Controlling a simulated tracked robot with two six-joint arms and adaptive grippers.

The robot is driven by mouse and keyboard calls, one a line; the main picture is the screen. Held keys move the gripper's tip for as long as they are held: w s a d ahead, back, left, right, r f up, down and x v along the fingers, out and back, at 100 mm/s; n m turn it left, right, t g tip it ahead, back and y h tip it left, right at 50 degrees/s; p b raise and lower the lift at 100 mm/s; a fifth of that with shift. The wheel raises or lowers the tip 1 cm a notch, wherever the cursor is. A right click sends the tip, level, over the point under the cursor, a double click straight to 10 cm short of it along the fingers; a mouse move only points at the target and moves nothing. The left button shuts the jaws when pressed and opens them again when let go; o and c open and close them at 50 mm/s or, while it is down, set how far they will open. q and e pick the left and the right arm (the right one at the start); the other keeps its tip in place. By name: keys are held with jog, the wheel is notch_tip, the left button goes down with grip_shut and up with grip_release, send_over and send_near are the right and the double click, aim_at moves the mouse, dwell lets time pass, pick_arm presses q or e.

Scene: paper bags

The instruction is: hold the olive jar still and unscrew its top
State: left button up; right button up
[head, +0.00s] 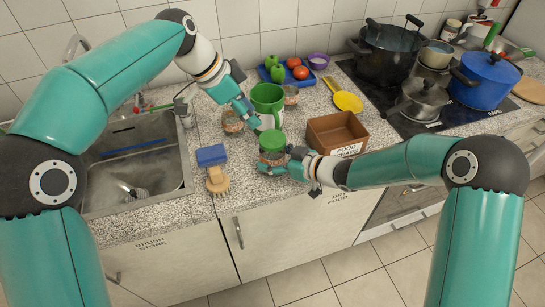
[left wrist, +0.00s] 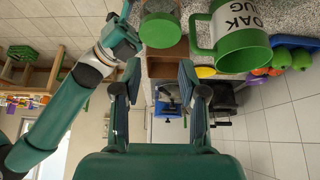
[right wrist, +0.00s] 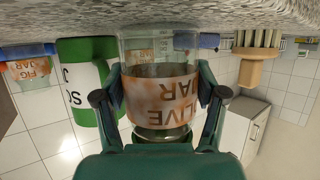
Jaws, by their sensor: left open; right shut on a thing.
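The olive jar (head: 271,158) stands upright on the counter near its front edge, with its green top (head: 272,140) on it. In the right wrist view, which is upside down, its label (right wrist: 165,98) shows between my fingers. My right gripper (head: 287,167) is shut on the jar's body from the right; it shows in the right wrist view (right wrist: 160,97). My left gripper (head: 258,122) is open and empty, above and behind the jar, close to the green mug. The left wrist view shows its spread fingers (left wrist: 160,75) with the green top (left wrist: 160,30) beyond them, apart from it.
The green soak mug (head: 267,98) stands just behind the olive jar. A brown food scraps box (head: 335,133) is at right.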

jog(key=c, duration=0.3)
pick_arm(q)
jog(key=o, duration=0.9)
jog(key=m+y, duration=0.7)
jog(key=m, duration=1.1)
send_near(273, 139)
jog(key=shift+s+a+f+t, duration=0.1)
jog(key=shift+a+t, duration=0.3)
jog(key=shift+a, duration=0.2)
pick_arm(e)
jog(key=shift+d, duration=0.1)
pick_arm(q)
jog(key=shift+s+d, duration=0.15)
jog(key=shift+d, duration=0.1)
jog(key=shift+d+f, duration=0.1)
jog(key=shift+f, duration=0.3)
jog(key=shift+h, duration=0.3)
jog(key=shift+x, duration=4.05)
